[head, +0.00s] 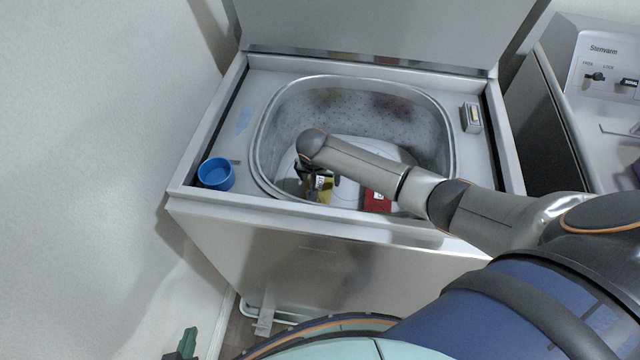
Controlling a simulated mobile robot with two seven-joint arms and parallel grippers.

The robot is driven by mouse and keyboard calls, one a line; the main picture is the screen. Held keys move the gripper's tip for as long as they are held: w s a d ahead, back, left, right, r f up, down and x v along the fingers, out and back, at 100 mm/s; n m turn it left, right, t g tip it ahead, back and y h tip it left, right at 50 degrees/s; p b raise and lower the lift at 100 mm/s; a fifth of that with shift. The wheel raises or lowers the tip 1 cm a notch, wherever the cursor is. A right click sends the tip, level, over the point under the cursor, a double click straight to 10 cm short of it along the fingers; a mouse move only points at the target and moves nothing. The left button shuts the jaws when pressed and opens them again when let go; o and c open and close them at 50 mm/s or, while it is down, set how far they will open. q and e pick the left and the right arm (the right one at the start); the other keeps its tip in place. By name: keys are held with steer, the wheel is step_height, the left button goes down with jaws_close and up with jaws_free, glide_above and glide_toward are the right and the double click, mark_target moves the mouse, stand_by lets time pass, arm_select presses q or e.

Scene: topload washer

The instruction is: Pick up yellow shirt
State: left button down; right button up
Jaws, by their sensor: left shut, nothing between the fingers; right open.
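The yellow shirt (325,195) lies low in the washer drum, near its front wall, and only a small patch of it shows. My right gripper (318,182) reaches down into the drum from the right and is open right at the yellow shirt. The gripper and its wrist hide part of the shirt, and I cannot tell whether the fingers touch it. My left gripper (183,346) is shut and empty at the bottom left edge of the view, low in front of the washer and away from the shirt.
The washer drum (275,130) is open, with its lid (380,30) raised behind. A red cloth (376,201) lies in the drum, right of the shirt. A blue cup (215,174) stands on the washer's front left corner. Another machine (600,70) stands at right.

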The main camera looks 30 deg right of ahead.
mark_target(319, 181)
steer(key=shift+b+x, duration=0.75)
steer(key=shift+x, duration=1.8)
steer(key=shift+w+a, duration=0.1)
steer(key=shift+a, duration=0.05)
steer(key=shift+c, duration=0.2)
steer(key=c, duration=1.4)
